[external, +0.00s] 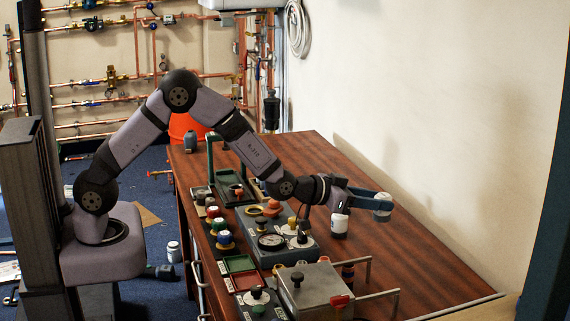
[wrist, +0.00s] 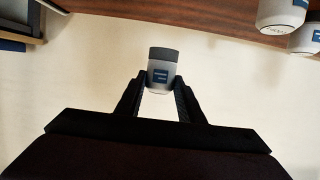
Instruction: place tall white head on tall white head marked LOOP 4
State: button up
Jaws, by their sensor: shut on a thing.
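My gripper (wrist: 161,83) is shut on a white head with a dark grey end and a blue label (wrist: 163,72). In the external view the held white head (external: 382,214) is at the end of my arm, out over the right part of the table and apart from the other heads. A white head (external: 340,226) stands on the table left of it, partly hidden by my wrist. In the wrist view two white heads (wrist: 284,14) (wrist: 306,38) show at the upper right, cut by the frame. I cannot read LOOP 4 on any of them.
A grey panel with a gauge (external: 270,240) and several coloured knobs lies left of my gripper. A metal box (external: 318,287) with a red handle is at the front. A green post (external: 210,155) stands behind. The wooden table (external: 420,265) is clear at right, beside the wall.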

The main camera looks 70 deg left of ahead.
jog(key=a+r+n+y+b, duration=0.1)
jog(key=a+r+y, duration=0.1)
jog(key=a, duration=0.9)
jog(key=a+r+n+y, duration=0.2)
jog(key=a+r, duration=0.2)
jog(key=a, duration=0.8)
jog(key=shift+a+r+n+g+y+b, duration=0.2)
jog(key=shift+r+n+g+y+b, duration=0.1)
jog(key=shift+r+g+b, duration=0.1)
jog(key=shift+f, duration=3.15)
jog(key=shift+f, duration=0.1)
jog(key=shift+f, duration=1.75)
